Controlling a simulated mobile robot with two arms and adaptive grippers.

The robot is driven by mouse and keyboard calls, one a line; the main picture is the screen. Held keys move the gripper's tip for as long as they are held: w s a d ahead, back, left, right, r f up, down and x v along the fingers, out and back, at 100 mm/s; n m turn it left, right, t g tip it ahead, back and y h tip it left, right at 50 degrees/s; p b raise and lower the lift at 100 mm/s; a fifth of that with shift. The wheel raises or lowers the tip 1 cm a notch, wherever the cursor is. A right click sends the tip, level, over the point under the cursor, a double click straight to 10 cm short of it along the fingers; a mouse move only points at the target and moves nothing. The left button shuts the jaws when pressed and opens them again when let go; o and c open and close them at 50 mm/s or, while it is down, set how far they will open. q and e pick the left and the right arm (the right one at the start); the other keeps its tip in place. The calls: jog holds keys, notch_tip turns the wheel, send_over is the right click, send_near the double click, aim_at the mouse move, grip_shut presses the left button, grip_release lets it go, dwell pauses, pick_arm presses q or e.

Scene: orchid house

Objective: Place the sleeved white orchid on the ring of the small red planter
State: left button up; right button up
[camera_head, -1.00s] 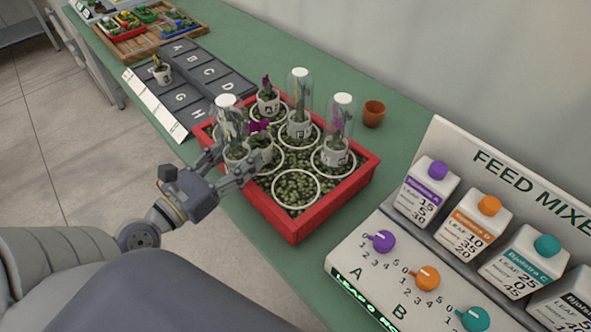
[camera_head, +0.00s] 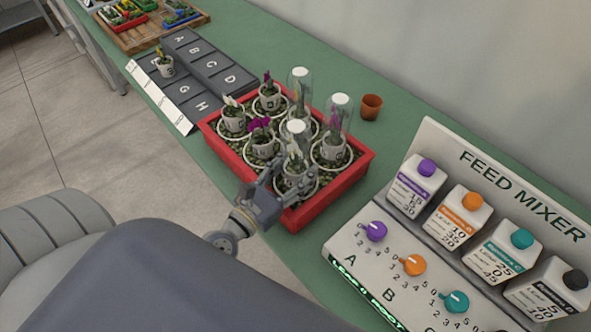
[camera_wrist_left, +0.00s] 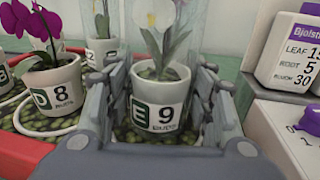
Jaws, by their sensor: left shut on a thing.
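The sleeved white orchid (camera_head: 295,153) stands upright in a white pot inside a clear sleeve with a white cap. In the left wrist view its pot (camera_wrist_left: 160,114) is marked E 9. My left gripper (camera_head: 285,186) is shut on this pot, with a finger on each side. It holds the pot at the front ring of the red planter (camera_head: 336,196), over the pebbles. The gripper and pot hide most of that ring. I cannot tell whether the pot base touches the pebbles. My right gripper is not in view.
Other potted orchids fill the planter's other rings: a purple one (camera_head: 262,140) close to the left, and a sleeved one (camera_head: 332,142) close to the right. A terracotta pot (camera_head: 371,107) stands behind. The feed mixer (camera_head: 440,225) is at the right. Lettered grey tiles (camera_head: 205,65) lie at the left.

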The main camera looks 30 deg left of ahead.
pick_arm(q)
jog(key=shift+f, duration=0.2)
jog(key=o, duration=1.2)
jog(key=shift+r, duration=0.15)
jog(key=shift+s+a+b, duration=0.35)
jog(key=shift+s+b, duration=0.4)
jog(key=shift+s, duration=1.2)
jog(key=shift+s+a+b, duration=0.4)
jog(key=shift+s+b, duration=0.3)
jog(key=shift+s, duration=1.3)
jog(key=shift+s+a+b, duration=0.35)
jog(key=shift+s+b, duration=0.4)
jog(key=shift+s, duration=1.2)
